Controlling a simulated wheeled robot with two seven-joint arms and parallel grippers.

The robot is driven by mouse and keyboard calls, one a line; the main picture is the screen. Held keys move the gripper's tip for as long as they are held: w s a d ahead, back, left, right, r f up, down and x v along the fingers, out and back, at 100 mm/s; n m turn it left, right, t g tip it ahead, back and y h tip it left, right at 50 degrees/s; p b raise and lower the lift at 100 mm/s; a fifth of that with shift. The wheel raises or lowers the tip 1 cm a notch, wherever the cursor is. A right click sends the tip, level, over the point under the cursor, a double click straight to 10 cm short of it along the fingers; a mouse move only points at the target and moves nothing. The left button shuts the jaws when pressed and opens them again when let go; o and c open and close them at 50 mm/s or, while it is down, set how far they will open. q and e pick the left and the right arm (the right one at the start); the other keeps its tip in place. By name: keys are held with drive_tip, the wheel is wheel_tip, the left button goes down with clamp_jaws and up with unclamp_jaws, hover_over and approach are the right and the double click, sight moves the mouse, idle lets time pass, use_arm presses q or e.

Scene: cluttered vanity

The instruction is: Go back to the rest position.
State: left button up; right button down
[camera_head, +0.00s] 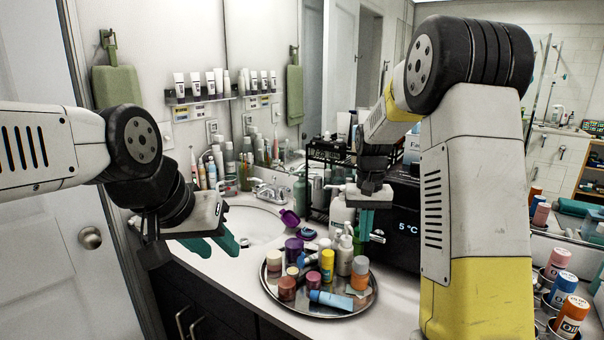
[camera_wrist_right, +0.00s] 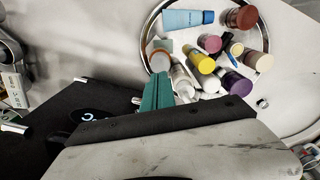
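My left gripper (camera_head: 217,247) hangs in front of the sink at the left, its two teal fingers apart with nothing between them. My right gripper (camera_head: 364,226) points down above the back right of a round metal tray (camera_head: 284,306). Its teal fingers are together and I see nothing held; they also show close together in the right wrist view (camera_wrist_right: 157,92). The tray also shows in the right wrist view (camera_wrist_right: 148,38), with bottles and jars beyond the fingertips. My right forearm hides part of the counter at the right.
The tray holds several items, including a yellow bottle (camera_head: 327,262), a light blue tube (camera_head: 331,299) and a pump bottle (camera_head: 344,256). A purple cup (camera_head: 289,217) lies near the sink (camera_head: 252,222). A black appliance (camera_head: 402,215) stands close behind my right gripper. Oil cans (camera_head: 571,315) stand at right.

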drive_tip(key=shift+r, duration=0.4)
drive_tip(key=s+a+r+t+y, duration=0.1)
drive_tip(key=s+r+t, duration=0.2)
drive_tip(key=s, duration=0.9)
drive_tip(key=s+a+r+n+t+y, duration=0.1)
drive_tip(key=s+r+t, duration=0.2)
drive_tip(key=s+r, duration=0.5)
drive_tip(key=s, duration=0.4)
drive_tip(key=shift+s+r, duration=0.15)
drive_tip(key=shift+r, duration=0.15)
drive_tip(key=c, duration=2.2)
unclamp_jaws()
drive_tip(key=shift+a, duration=0.1)
